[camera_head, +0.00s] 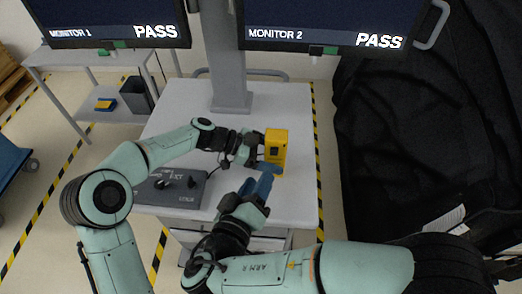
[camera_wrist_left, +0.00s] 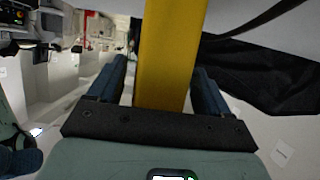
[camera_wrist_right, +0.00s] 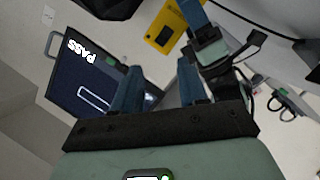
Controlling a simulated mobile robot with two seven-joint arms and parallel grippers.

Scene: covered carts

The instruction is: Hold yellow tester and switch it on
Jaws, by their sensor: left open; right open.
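The yellow tester (camera_head: 276,143) stands upright on the white cart top, with a dark screen on its front. My left gripper (camera_head: 262,156) is at the tester's left side. In the left wrist view the tester (camera_wrist_left: 170,55) runs between the two blue fingers of my left gripper (camera_wrist_left: 158,90), which are open, with a gap visible at the right finger. My right gripper (camera_head: 262,183) is open and empty, in front of and below the tester. The right wrist view shows the tester (camera_wrist_right: 165,27) beyond the fingers of my right gripper (camera_wrist_right: 157,85).
A grey control box (camera_head: 172,188) with knobs lies on the cart (camera_head: 295,205) at left. A grey post (camera_head: 229,75) rises behind, with two monitors reading PASS above. A black cover (camera_head: 405,130) drapes at right. A side table (camera_head: 62,58) with a blue-yellow item stands at left.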

